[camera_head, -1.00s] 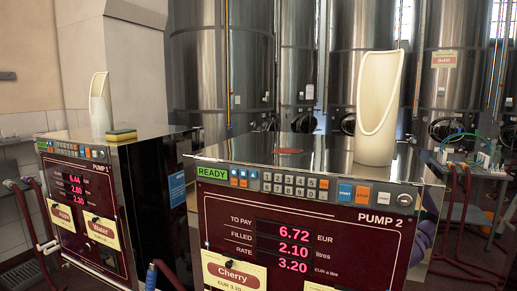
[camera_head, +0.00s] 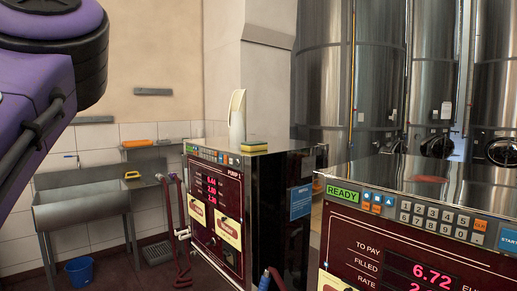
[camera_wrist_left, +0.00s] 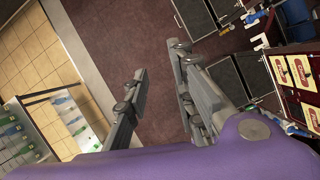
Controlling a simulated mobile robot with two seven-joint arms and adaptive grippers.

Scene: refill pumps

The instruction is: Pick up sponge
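A yellow and dark green sponge (camera_head: 254,146) lies on top of the left pump (camera_head: 268,152), at its front edge beside a tall white scoop (camera_head: 237,118). My left arm, purple with a black joint, fills the upper left of the head view, and its gripper is outside that view. In the left wrist view my left gripper (camera_wrist_left: 165,95) has its two grey fingers spread apart with nothing between them, above the dark red floor. It is far from the sponge. My right gripper is not in either view.
Pump 2 (camera_head: 420,215) stands close on the right. Hoses hang in front of the left pump. Steel tanks (camera_head: 323,75) stand behind.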

